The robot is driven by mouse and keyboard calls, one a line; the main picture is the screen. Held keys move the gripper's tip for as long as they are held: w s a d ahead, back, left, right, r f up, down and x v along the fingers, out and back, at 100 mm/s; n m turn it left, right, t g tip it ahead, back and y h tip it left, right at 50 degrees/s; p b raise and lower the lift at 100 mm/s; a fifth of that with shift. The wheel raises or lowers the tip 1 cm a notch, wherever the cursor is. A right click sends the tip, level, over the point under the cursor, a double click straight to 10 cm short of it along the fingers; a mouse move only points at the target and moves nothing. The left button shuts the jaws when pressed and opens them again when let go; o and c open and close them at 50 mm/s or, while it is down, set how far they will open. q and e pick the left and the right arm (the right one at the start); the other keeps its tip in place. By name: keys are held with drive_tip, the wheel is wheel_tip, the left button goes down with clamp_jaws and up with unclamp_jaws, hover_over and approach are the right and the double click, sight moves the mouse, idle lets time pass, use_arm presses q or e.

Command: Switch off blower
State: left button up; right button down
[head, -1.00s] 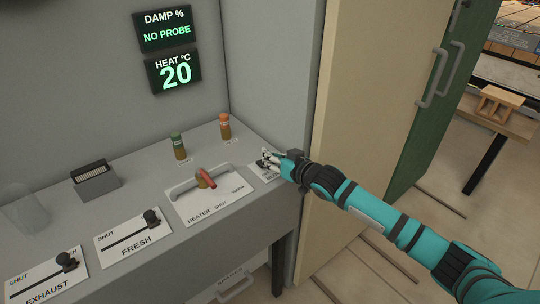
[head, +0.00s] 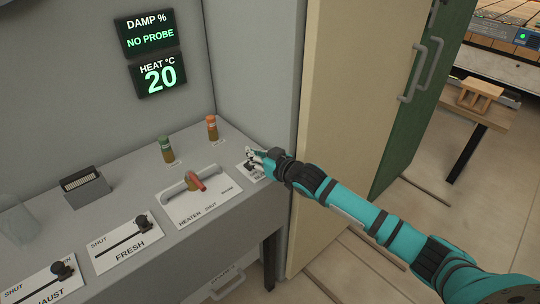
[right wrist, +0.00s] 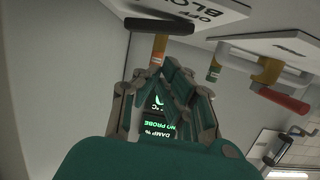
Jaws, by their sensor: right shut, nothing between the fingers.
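The blower's white label plate (head: 250,176) lies at the right end of the grey console, partly hidden behind my right gripper (head: 255,155). In the right wrist view the plate (right wrist: 222,14) is upside down at the top, with "OFF" and part of "BLOW" readable. A dark switch handle (right wrist: 158,25) crosses the plate's edge there. My right gripper (right wrist: 168,88) is shut and empty, its fingertips close to the handle in that picture; I cannot tell whether they touch. My left gripper is out of view.
The heater plate with its red lever (head: 197,183) is just left of the blower plate. Orange-capped (head: 212,128) and green-capped (head: 167,150) bottles stand behind. FRESH (head: 124,243) and EXHAUST (head: 45,283) sliders are further left. A cream panel (head: 350,120) rises at right.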

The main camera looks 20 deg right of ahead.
wheel_tip(320, 180, up, 3)
drive_tip(key=shift+a+f+p, duration=0.1)
drive_tip(key=shift+a+p, duration=0.05)
drive_tip(key=shift+p, duration=0.6)
drive_tip(key=shift+s+f+b, duration=0.2)
drive_tip(key=shift+s+b, duration=0.15)
drive_tip(key=shift+s, duration=0.15)
drive_tip(key=shift+s+f+b, duration=0.2)
drive_tip(key=shift+s+b, duration=0.1)
drive_tip(key=shift+s, duration=0.2)
use_arm(q)
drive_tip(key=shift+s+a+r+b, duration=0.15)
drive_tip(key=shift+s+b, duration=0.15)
drive_tip(key=shift+b, duration=0.25)
use_arm(e)
drive_tip(key=v, duration=0.8)
drive_tip(key=shift+r, duration=0.15)
drive_tip(key=shift+s, duration=0.1)
